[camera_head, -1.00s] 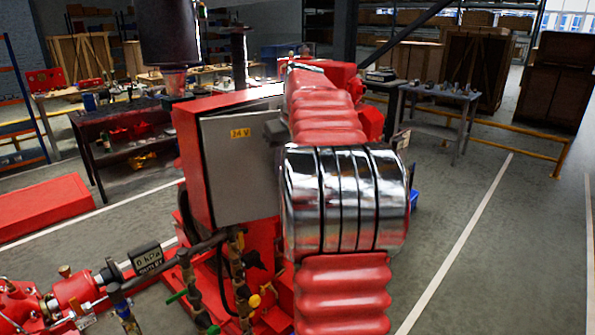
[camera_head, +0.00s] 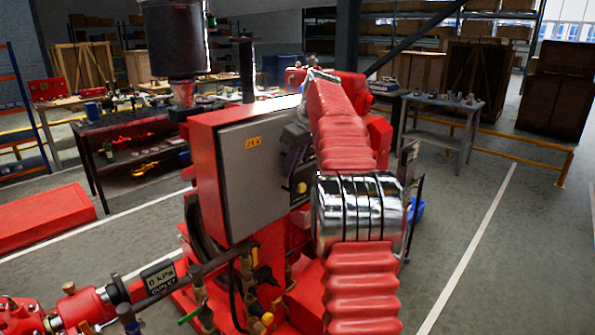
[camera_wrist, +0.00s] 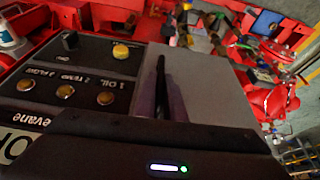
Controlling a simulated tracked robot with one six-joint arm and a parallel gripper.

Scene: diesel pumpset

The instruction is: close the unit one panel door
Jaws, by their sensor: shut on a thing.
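The unit one panel door (camera_head: 250,170) is a grey plate with a yellow voltage label, at the red cabinet (camera_head: 205,170) in the middle of the head view. In the wrist view, its plain grey face (camera_wrist: 215,112) lies right of the dark fingers. My gripper (camera_head: 296,152) is at the door's right side and shut on it; I cannot tell whether on its edge or a handle. In the wrist view my gripper (camera_wrist: 168,92) has its fingers close together. A dark panel (camera_wrist: 90,75) with amber lamps and a yellow knob (camera_wrist: 121,52) shows to the left. My arm hides part of the cabinet's right side.
Pipes and valves (camera_head: 250,290) stand below the cabinet. A gauge block (camera_head: 160,277) is at the lower left. A dark cylinder (camera_head: 174,40) rises behind the cabinet. A workbench (camera_head: 135,150) is behind left, a grey table (camera_head: 440,110) behind right.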

